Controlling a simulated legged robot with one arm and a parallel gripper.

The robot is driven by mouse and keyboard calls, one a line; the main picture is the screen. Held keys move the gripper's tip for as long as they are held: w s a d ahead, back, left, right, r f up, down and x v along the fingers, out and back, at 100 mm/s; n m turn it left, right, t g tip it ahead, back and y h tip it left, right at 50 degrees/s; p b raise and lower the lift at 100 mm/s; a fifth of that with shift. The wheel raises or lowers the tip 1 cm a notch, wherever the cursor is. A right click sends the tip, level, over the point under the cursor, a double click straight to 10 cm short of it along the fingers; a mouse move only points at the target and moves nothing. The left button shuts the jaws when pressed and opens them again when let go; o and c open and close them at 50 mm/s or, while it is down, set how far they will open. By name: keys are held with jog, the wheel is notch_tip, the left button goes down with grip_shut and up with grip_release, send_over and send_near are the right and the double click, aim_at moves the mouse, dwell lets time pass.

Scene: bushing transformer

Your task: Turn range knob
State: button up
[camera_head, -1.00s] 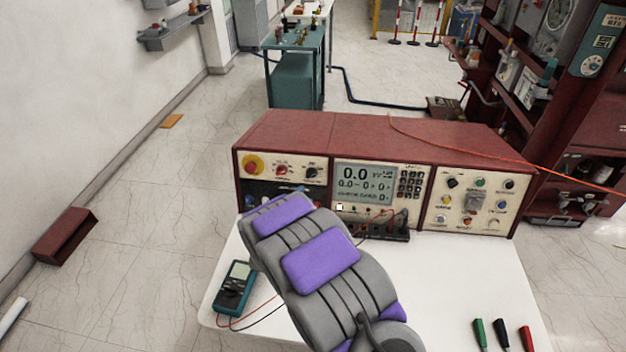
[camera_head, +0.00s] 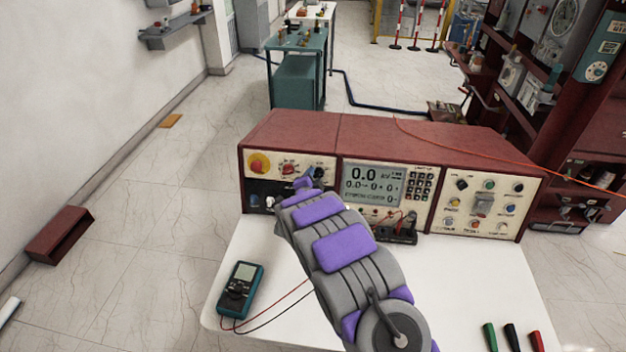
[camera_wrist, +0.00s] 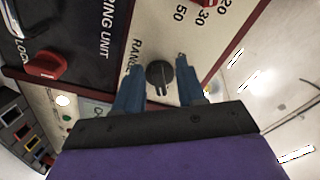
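The range knob (camera_wrist: 160,74) is round and black with a pointer slot, on a cream panel beside a partly hidden "RAN..." label in the wrist view. My gripper (camera_wrist: 159,66) is open, with one blue finger on each side of the knob. Narrow gaps seem to show; I cannot tell whether either finger touches it. In the head view my gripper (camera_head: 303,183) is at the upper left panel of the red console (camera_head: 390,133). The black knob (camera_head: 318,172) shows just beyond it, partly covered.
A red knob (camera_wrist: 46,68) on a black panel sits left in the wrist view. The console's screen (camera_head: 371,185) is right of my gripper in the head view. A teal multimeter (camera_head: 240,289) with leads lies on the white table (camera_head: 460,290), whose right part is mostly clear.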

jog(key=shift+d+r, duration=0.25)
jog(key=shift+d, duration=1.1)
jog(key=shift+c, duration=0.6)
jog(key=shift+a, duration=0.25)
jog(key=c, duration=0.3)
jog(key=shift+a+f, duration=0.15)
jog(key=shift+a, duration=0.6)
grip_shut()
jog(key=shift+w+d, duration=0.1)
jog(key=shift+d, duration=0.3)
